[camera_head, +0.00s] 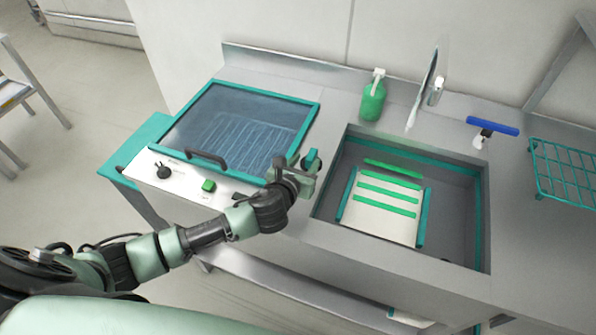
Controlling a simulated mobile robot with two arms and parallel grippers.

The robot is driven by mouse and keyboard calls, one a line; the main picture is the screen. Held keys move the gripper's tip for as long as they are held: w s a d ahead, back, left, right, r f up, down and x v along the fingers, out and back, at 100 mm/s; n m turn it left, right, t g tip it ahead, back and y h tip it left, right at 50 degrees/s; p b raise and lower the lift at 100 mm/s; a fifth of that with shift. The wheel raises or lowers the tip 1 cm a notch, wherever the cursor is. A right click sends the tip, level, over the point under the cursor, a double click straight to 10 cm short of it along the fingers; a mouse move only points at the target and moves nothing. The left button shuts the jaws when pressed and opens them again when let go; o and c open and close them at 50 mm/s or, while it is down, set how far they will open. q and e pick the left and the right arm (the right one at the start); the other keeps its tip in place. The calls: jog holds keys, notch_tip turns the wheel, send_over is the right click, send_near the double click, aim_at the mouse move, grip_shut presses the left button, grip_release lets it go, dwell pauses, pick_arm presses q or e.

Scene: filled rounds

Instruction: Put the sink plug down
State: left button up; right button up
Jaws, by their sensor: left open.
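My left gripper (304,174) is open over the counter strip between the glass-lidded unit and the sink, close to the sink's left rim. A small teal piece (312,158) shows at its fingertips; I cannot tell for sure whether it is the sink plug, nor whether it touches the counter. The sink (460,235) is a deep grey basin with a teal band inside its rim. A small dark spot (446,289) shows low in the basin, partly hidden by the front edge. My right gripper is not in view.
A white rack with green bars (375,212) is in the sink. Behind stand a green soap bottle (372,102) and a tap (425,90). A blue-headed brush (493,126) and a teal wire rack (565,172) are at right. The glass-lidded unit (232,125) is left.

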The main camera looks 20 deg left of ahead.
pick_arm(q)
jog(key=v, duration=0.6)
jog(key=shift+s+r+b, duration=0.1)
jog(key=shift+s+b, duration=0.15)
jog(key=shift+b, duration=0.05)
